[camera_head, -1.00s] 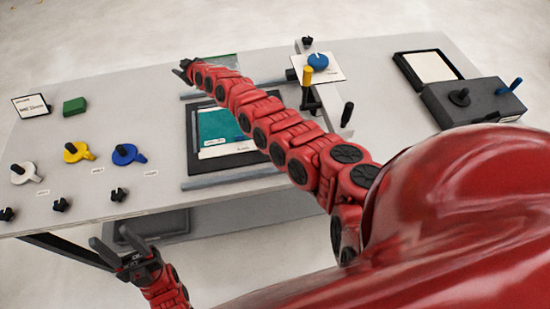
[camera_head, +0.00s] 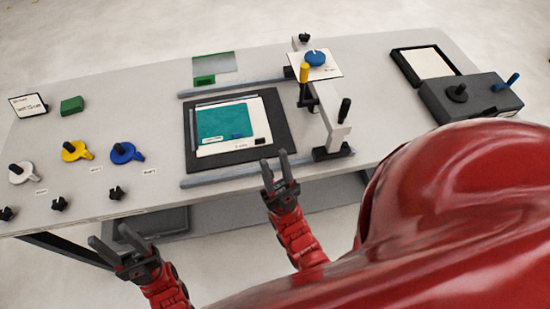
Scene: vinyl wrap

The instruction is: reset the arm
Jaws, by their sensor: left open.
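My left gripper (camera_head: 107,234) is at the lower left, in front of the table's front edge, with its two fingers spread and nothing between them. My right gripper (camera_head: 275,158) is at the middle, by the table's front edge, just below the black-framed board. Its fingers point up the picture, apart and empty. Both arms' red links come up from the bottom of the view. Neither gripper holds anything.
The grey table (camera_head: 330,190) carries a black-framed board (camera_head: 286,140) with a teal sheet (camera_head: 220,122) on it. A clamp-like fixture (camera_head: 330,110) with a black handle stands right of it. White, yellow (camera_head: 75,152) and blue (camera_head: 124,153) handled tools lie left. A dark box (camera_head: 470,100) stands right.

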